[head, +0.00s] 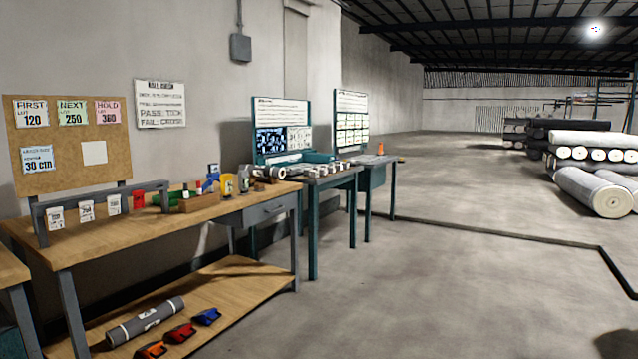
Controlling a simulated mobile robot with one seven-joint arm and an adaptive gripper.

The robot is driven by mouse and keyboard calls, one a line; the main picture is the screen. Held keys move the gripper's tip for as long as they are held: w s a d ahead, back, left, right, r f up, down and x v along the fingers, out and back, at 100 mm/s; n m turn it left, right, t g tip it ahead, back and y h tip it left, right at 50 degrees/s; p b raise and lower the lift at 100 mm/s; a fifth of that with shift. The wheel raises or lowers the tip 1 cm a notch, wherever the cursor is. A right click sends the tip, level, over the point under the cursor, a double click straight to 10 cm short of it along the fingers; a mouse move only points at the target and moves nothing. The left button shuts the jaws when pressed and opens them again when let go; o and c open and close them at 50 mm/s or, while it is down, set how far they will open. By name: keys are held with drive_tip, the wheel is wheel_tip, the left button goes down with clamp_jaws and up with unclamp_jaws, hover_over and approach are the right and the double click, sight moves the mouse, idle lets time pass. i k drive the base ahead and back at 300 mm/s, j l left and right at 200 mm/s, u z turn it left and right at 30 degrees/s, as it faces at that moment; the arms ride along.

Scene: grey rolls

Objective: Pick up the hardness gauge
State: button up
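I cannot make out the hardness gauge for certain at this size. A wooden workbench (125,222) on the left carries a cluster of small items near its far right end. These include a blue item (210,182), a yellow cylinder (228,185), a small grey item (244,182) and a silver and dark roll-like item (270,174). A small wooden box (198,203) with items in it stands in front of them. A red item (138,199) stands further left. My gripper is not in view.
A grey rail (100,195) with hanging tags stands on the bench. The lower shelf (215,285) holds a grey roll (146,321) and orange, red and blue items. Teal-legged tables (335,182) stand beyond. Large rolls (595,190) are stacked right. The middle floor is clear.

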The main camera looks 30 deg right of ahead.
sight(243, 175)
drive_tip(key=z, duration=0.45)
drive_tip(key=u, duration=1.95)
drive_tip(key=z, duration=1.95)
drive_tip(key=i+l+z, duration=0.35)
drive_tip(key=i, duration=0.3)
drive_tip(key=i+z, duration=0.3)
drive_tip(key=i, duration=0.4)
